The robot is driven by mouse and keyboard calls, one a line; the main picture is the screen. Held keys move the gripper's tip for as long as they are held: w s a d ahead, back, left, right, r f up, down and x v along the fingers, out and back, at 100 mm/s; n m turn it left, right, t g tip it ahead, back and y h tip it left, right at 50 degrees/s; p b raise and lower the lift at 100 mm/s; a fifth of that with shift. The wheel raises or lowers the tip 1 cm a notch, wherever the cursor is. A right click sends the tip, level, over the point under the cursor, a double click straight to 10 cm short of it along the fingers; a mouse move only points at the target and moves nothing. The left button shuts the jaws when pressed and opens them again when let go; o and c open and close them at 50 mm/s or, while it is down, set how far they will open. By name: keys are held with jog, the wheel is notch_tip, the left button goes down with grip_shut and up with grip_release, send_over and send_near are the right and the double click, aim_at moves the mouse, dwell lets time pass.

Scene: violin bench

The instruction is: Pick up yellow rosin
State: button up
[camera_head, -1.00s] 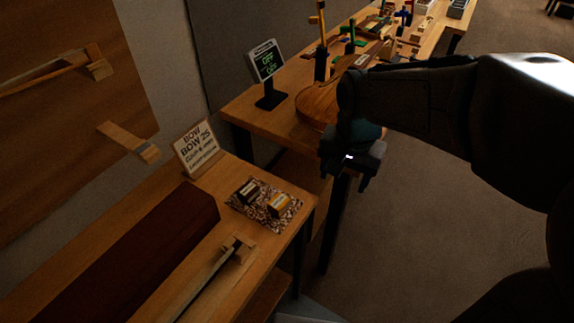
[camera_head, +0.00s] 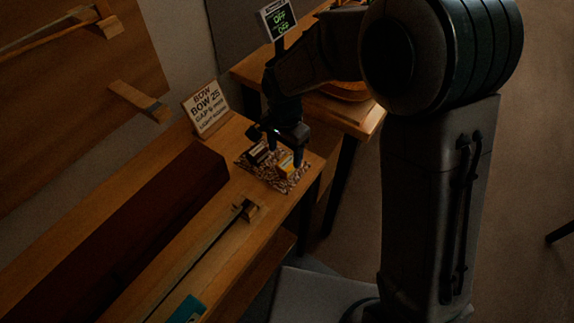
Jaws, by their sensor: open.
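The yellow rosin (camera_head: 286,167) sits on the right part of a speckled mat (camera_head: 273,180) near the right edge of the bench. A dark rosin block (camera_head: 258,154) lies to its left on the same mat. My gripper (camera_head: 277,150) is open and empty, pointing down above the mat. Its fingers are around or just above the two blocks, with one finger close to the yellow rosin and hiding part of it. I cannot tell whether they touch.
A bow sign (camera_head: 208,107) stands behind the mat. A long dark case (camera_head: 130,230) and a bow (camera_head: 205,245) lie on the bench (camera_head: 238,222) in front. A teal item (camera_head: 188,309) is at the lower edge. A second table with a display (camera_head: 278,17) stands behind.

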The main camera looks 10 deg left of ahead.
aim_at(286, 163)
jog(key=shift+d+f+p, duration=0.1)
jog(key=shift+f+p, duration=0.4)
jog(key=shift+f, duration=2.45)
jog(key=c, duration=1.1)
